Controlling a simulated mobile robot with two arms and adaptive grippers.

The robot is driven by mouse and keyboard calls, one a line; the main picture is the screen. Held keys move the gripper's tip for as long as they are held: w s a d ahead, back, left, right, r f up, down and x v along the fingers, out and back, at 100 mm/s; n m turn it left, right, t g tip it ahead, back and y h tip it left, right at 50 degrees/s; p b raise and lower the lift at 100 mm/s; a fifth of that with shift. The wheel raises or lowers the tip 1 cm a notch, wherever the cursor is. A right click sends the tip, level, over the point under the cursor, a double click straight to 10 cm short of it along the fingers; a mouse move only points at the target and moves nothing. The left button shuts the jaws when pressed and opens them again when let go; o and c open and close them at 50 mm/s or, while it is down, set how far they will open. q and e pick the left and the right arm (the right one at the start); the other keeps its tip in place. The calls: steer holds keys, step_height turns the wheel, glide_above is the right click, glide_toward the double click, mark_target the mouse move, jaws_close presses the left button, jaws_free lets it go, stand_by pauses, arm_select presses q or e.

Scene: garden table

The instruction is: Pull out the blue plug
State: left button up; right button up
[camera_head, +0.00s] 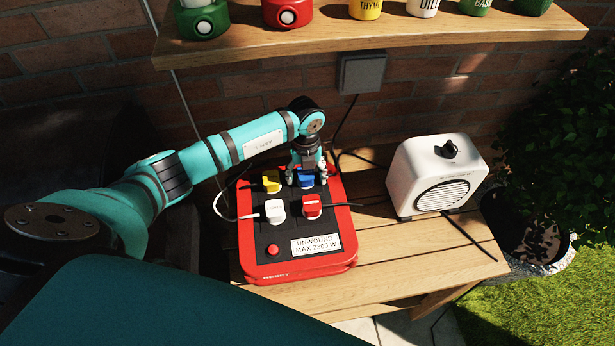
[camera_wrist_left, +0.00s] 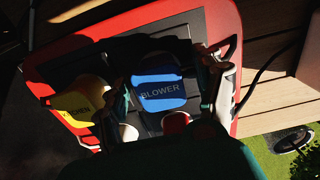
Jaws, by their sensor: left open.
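The blue plug (camera_head: 306,181) sits in the back right socket of the red power block (camera_head: 300,268). In the left wrist view the blue plug (camera_wrist_left: 158,88) carries the label BLOWER. My left gripper (camera_head: 306,172) comes down over it from above and hides part of it in the head view. In the left wrist view my left gripper (camera_wrist_left: 165,95) is open, with one finger on each side of the plug. I cannot tell whether the fingers touch it. My right gripper is not in view.
The yellow plug (camera_head: 271,182) is left of the blue one; the white plug (camera_head: 275,211) and red plug (camera_head: 312,206) are in front. A white heater-like appliance (camera_head: 436,175) stands to the right. A wooden shelf (camera_head: 400,42) with jars hangs above.

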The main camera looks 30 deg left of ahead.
mark_target(306, 172)
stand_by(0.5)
arm_select(q)
jaws_close()
stand_by(0.3)
steer(key=shift+r, duration=0.2)
steer(key=shift+r+p, duration=2.3)
steer(key=shift+r, duration=0.55)
